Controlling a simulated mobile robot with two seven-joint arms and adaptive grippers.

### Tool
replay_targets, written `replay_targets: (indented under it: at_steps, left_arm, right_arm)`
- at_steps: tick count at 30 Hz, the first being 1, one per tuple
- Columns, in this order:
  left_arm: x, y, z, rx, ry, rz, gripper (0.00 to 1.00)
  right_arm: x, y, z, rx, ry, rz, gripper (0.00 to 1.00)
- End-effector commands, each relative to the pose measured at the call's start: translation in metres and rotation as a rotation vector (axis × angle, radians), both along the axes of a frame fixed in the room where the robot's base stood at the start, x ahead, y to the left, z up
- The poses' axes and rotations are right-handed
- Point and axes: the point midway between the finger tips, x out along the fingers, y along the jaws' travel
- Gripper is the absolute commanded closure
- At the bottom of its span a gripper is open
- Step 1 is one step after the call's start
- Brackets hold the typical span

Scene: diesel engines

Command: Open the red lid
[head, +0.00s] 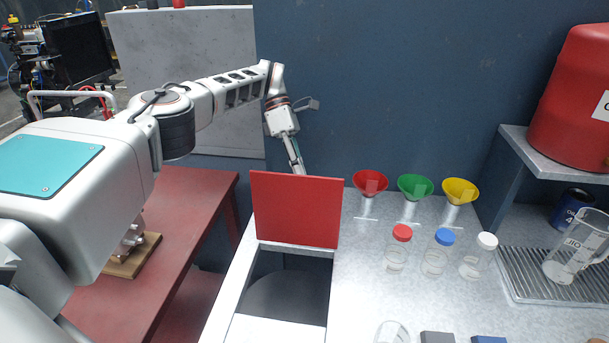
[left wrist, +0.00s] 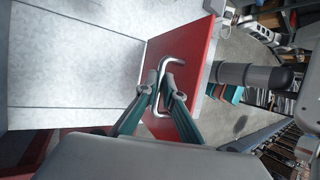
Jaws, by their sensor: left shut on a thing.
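The red lid (head: 295,210) stands nearly upright at the back of an opening in the counter. In the left wrist view, the lid (left wrist: 186,62) carries a bent metal handle (left wrist: 163,62). My left gripper (head: 298,168) is behind the lid's top edge, and the lid hides its fingertips in the head view. In the left wrist view, the left gripper (left wrist: 160,90) is shut on the handle, with a finger on each side of it. The opening (head: 288,285) below the lid is uncovered and dark inside. My right gripper is in neither view.
Red (head: 370,181), green (head: 415,185) and yellow (head: 460,188) funnels stand right of the lid. Capped bottles (head: 398,255) stand in front of them. A glass jug (head: 572,250) is on a ribbed tray at right. A red table (head: 180,215) is at left.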

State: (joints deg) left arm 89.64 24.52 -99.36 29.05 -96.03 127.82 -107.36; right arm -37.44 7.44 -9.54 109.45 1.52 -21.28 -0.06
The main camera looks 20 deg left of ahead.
Motion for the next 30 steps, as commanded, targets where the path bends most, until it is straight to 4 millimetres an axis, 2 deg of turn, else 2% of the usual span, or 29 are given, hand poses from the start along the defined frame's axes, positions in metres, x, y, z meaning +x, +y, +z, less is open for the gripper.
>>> replay_targets:
  at_steps: [1, 11, 12, 13, 14, 25, 30]
  left_arm:
    - [-0.002, 0.001, -0.007, 0.007, 0.007, -0.004, 1.0]
    - [-0.002, 0.001, -0.006, 0.004, 0.007, -0.005, 1.0]
    - [-0.002, 0.001, -0.006, 0.004, 0.007, -0.005, 0.85]
    - [-0.002, 0.001, -0.006, 0.004, 0.006, -0.004, 0.77]
    - [-0.002, 0.001, -0.006, 0.003, 0.006, -0.004, 0.75]
    - [-0.001, 0.0, 0.001, -0.001, 0.004, -0.001, 0.75]
    - [0.0, 0.0, 0.023, -0.001, 0.001, 0.0, 0.75]
  right_arm:
    - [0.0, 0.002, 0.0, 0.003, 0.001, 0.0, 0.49]
    - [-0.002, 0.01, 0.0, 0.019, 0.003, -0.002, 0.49]
    - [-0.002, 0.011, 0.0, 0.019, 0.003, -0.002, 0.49]
    - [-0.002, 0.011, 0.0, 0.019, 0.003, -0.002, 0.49]
    - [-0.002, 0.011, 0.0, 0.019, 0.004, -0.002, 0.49]
    - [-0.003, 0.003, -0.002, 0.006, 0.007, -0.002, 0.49]
    - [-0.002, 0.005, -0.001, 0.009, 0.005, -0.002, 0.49]
